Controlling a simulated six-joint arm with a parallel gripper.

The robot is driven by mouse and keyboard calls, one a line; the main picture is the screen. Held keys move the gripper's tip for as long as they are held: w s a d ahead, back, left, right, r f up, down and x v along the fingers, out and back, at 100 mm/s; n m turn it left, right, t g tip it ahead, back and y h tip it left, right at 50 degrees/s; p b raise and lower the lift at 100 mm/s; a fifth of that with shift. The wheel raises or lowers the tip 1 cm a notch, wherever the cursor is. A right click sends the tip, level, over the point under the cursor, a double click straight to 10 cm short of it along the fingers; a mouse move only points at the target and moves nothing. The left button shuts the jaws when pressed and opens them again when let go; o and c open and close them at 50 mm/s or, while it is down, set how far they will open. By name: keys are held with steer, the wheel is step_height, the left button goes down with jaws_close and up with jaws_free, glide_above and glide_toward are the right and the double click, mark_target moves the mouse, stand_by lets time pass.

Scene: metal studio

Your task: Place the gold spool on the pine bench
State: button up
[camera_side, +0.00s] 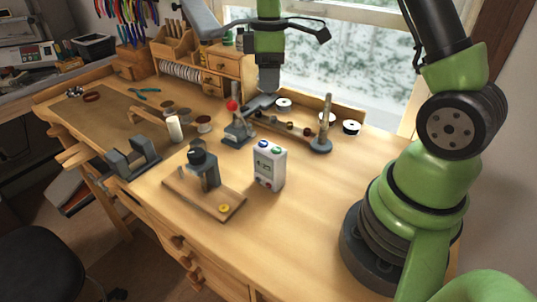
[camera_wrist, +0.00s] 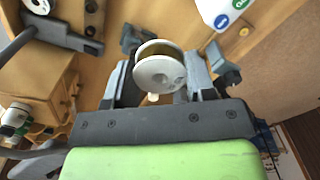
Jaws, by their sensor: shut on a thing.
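In the wrist view my gripper (camera_wrist: 162,82) is shut on the gold spool (camera_wrist: 160,68). The spool has pale round flanges with gold winding between them, and one flange faces the camera. In the side view my gripper (camera_side: 268,92) hangs above the back part of the pine bench (camera_side: 310,205), near the wooden rack. I cannot make out the held spool clearly in the side view. The bench top is light wood and also shows in the wrist view (camera_wrist: 112,45).
A white box with coloured buttons (camera_side: 269,166), a grey device on a wooden board (camera_side: 205,172) and a post on a round base (camera_side: 322,130) stand nearby. White-topped spools (camera_side: 351,127) sit at the back right. The front right of the bench is clear.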

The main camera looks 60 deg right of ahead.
step_height(320, 180, down, 18)
steer(key=shift+f, duration=0.1)
stand_by(0.4)
steer(key=shift+f, duration=0.1)
steer(key=o, duration=0.9)
